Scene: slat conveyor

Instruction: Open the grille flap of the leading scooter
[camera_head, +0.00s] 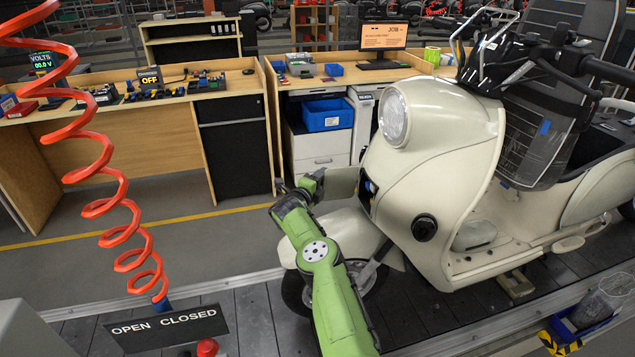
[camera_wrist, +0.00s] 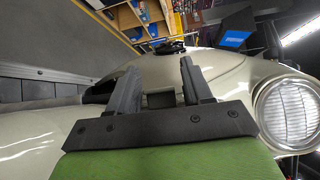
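The cream scooter (camera_head: 440,180) stands on the slat conveyor, its round headlight (camera_head: 393,117) facing left. A flat pale flap (camera_head: 341,183) stands out from the scooter's front, beside a dark opening (camera_head: 367,190) with a bit of blue inside. My gripper (camera_head: 316,180) is at the flap's outer left edge, in front of the scooter's nose. In the wrist view, my gripper (camera_wrist: 158,70) has its two dark fingers apart with nothing clearly held between them. Cream bodywork (camera_wrist: 210,72) lies beyond the fingers, and the headlight (camera_wrist: 287,112) is at right. Contact with the flap cannot be told.
An orange coiled hose (camera_head: 105,200) hangs at left above an OPEN CLOSED sign (camera_head: 165,328). Workbenches (camera_head: 130,130) with tools and a monitor (camera_head: 383,38) stand behind. A clear cup in a blue holder (camera_head: 590,312) is at lower right. Floor between conveyor and benches is clear.

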